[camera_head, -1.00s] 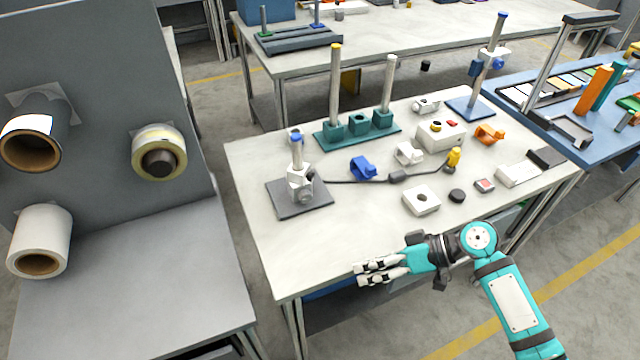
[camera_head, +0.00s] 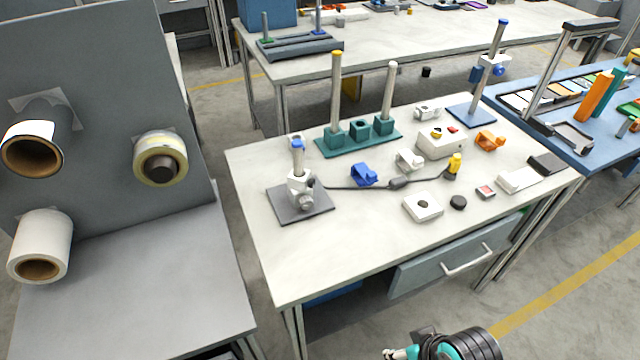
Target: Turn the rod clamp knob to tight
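A white rod clamp (camera_head: 299,186) sits low on a short blue-topped rod (camera_head: 297,157) on a dark square plate (camera_head: 277,209) at the table's left. A grey round knob (camera_head: 306,204) shows on its front side; how tight it is cannot be told. A second white clamp (camera_head: 488,62) with a blue knob (camera_head: 498,71) sits on a tall rod on a blue plate at the back right. My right gripper (camera_head: 391,353) is only partly seen at the bottom edge, in front of the table and well away from both clamps; its fingers are mostly cut off. My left gripper is out of view.
The table (camera_head: 262,258) also holds a teal rod rack (camera_head: 360,138), loose blue (camera_head: 364,174), white (camera_head: 409,159) and orange (camera_head: 490,140) clamps, and a cable. A drawer (camera_head: 430,272) with a handle is under the front edge. The table's front left is clear.

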